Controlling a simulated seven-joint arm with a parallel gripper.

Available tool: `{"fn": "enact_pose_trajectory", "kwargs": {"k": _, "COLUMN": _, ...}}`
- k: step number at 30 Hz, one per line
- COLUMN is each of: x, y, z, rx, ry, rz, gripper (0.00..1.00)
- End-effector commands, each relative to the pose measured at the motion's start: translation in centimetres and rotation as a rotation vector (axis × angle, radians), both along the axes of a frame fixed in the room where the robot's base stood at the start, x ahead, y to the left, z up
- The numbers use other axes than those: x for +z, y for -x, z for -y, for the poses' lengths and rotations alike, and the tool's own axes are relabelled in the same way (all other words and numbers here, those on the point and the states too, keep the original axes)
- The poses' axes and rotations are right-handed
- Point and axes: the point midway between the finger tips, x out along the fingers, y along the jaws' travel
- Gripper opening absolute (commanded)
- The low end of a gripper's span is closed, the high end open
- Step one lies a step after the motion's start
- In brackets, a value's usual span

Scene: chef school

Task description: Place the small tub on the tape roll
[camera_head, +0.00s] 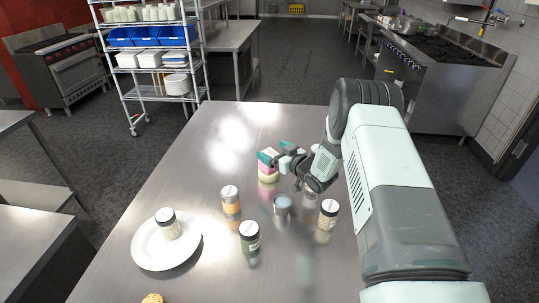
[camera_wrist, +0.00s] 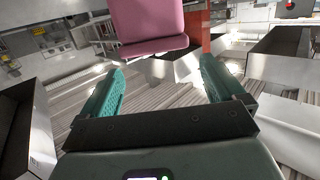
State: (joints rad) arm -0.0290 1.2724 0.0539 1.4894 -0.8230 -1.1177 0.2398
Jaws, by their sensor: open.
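A small pink piece (camera_head: 267,170), which looks like the small tub, stands on the table by my gripper. My gripper (camera_head: 275,156) is open, with teal fingertips just above and beside the pink piece. In the wrist view my gripper (camera_wrist: 160,80) has nothing between its fingers.
Several jars stand nearer: an orange one (camera_head: 231,204), a green one (camera_head: 249,240) and a tan one (camera_head: 327,217). A grey cup (camera_head: 282,206) stands between them. A white plate (camera_head: 150,251) holds another jar (camera_head: 168,226). The table's far left (camera_head: 215,125) is clear.

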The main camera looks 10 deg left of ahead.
Motion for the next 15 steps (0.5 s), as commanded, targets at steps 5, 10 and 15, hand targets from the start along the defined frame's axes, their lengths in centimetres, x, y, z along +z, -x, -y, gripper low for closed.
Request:
{"fn": "enact_pose_trajectory", "kwargs": {"k": 5, "x": 3.1, "y": 0.0, "z": 0.0, "rx": -0.001, "ry": 0.001, "rz": -0.001, "gripper": 0.95}}
{"fn": "enact_pose_trajectory", "kwargs": {"k": 10, "x": 4.4, "y": 0.0, "z": 0.0, "rx": 0.000, "ry": 0.001, "rz": -0.004, "gripper": 0.95}}
{"fn": "enact_pose_trajectory", "kwargs": {"k": 15, "x": 4.8, "y": 0.0, "z": 0.0, "rx": -0.002, "ry": 0.002, "rz": -0.003, "gripper": 0.95}}
